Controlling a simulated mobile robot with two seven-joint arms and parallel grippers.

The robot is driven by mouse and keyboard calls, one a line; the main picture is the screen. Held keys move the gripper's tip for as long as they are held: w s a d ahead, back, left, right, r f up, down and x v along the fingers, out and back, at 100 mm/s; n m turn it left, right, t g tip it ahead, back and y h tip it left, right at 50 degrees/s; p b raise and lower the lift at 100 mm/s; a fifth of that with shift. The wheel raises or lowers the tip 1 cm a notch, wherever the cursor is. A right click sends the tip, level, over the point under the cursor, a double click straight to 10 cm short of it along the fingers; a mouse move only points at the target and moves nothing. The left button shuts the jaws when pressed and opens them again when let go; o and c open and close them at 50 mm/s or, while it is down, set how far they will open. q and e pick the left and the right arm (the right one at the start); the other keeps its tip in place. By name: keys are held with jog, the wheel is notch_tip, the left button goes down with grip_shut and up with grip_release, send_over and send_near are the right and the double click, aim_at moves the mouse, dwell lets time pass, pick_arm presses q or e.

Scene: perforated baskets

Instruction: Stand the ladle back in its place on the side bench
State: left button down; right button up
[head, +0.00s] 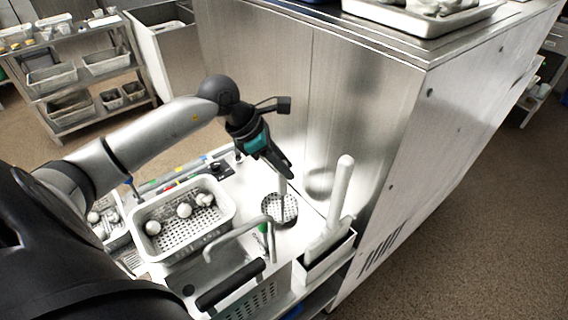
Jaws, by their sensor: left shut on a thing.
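My left gripper (285,172) points down beside the steel cabinet, above the side bench (239,188). It is shut on a thin pale handle (283,187), which looks like the ladle's. The handle runs down to a round perforated steel holder (291,205) on the bench. I cannot tell whether its lower end is inside the holder or above it, and the ladle's bowl cannot be made out. My right gripper is not in view.
A white perforated basket (142,216) with several pale round items stands left of the holder. A bent grey tube (238,228) rises in front. A white paddle-like tool (340,190) stands in a narrow box (325,268) at right. The steel cabinet (370,100) closes off the back.

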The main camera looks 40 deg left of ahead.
pick_arm(q)
jog(key=c, duration=0.6)
grip_release()
jog(key=v, duration=1.5)
jog(key=shift+b, duration=0.45)
jog(key=shift+a+r, duration=0.1)
